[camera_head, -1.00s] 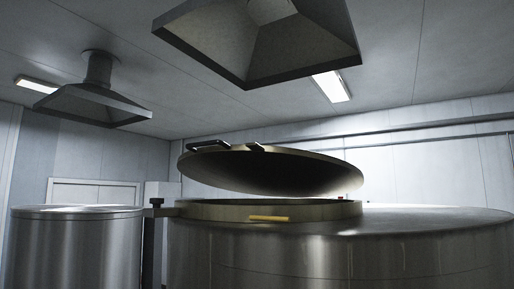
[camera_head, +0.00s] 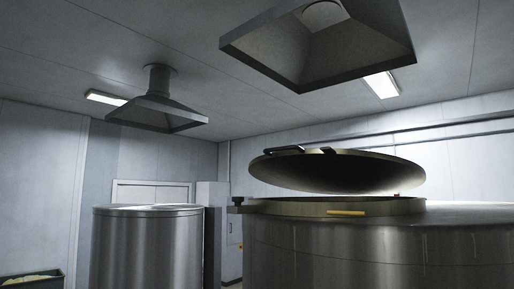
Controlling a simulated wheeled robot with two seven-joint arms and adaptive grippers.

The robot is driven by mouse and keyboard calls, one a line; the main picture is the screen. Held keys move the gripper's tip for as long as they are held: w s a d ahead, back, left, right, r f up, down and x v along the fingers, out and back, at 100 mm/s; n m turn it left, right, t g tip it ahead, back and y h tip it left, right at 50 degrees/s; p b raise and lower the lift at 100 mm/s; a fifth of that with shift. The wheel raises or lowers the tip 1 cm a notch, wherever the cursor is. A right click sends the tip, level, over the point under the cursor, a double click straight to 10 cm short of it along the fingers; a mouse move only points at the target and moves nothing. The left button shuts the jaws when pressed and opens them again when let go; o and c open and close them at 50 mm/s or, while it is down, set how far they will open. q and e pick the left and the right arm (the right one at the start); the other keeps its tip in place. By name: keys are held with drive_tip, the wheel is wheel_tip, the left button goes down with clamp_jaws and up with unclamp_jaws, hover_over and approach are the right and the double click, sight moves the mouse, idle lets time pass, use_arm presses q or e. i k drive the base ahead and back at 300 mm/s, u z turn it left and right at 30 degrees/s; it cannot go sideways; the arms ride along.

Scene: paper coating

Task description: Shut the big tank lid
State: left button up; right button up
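The big steel tank (camera_head: 375,255) stands at the right and runs out of the picture. Its round lid (camera_head: 340,170) is tilted open above the raised opening rim (camera_head: 290,207), with a clear gap between lid and rim on the near side. A dark handle (camera_head: 284,150) sits on the lid's upper left edge. A yellow bar (camera_head: 346,213) is on the front of the rim. Neither of my grippers is in view.
A smaller steel drum (camera_head: 147,245) stands left of the tank. A grey cabinet (camera_head: 232,245) is behind, between them. A dark green bin (camera_head: 33,279) is at the lower left. Two extractor hoods hang overhead, one large (camera_head: 325,50) and one smaller (camera_head: 158,112).

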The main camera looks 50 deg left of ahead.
sight(326, 170)
drive_tip(key=k, duration=0.35)
drive_tip(key=u, duration=0.75)
